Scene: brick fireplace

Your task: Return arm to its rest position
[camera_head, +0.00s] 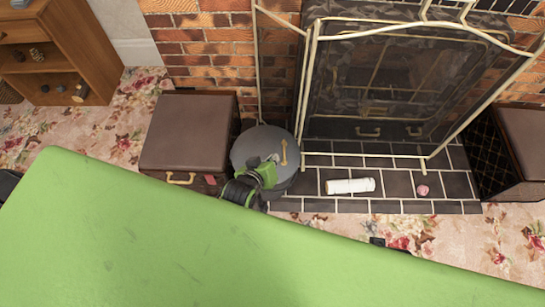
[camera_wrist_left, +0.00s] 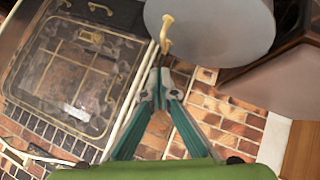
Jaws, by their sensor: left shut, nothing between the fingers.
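My left gripper (camera_head: 270,163) shows in the head view, over the near edge of a round grey lid. In the left wrist view the two fingers of the left gripper (camera_wrist_left: 161,74) come together at the tips, with nothing between them. The fingertips are close to the lid's edge in that picture; I cannot tell whether they touch it. Most of the left arm is hidden in the head view. My right gripper is in neither view.
The grey lid (camera_head: 250,147) has a brass handle (camera_head: 284,153). A brown box (camera_head: 190,130) stands left of it. The fireplace screen (camera_head: 385,75) is behind. A white roll (camera_head: 350,186) and small pink object (camera_head: 423,190) lie on the dark hearth tiles. Another box (camera_head: 525,135) stands right.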

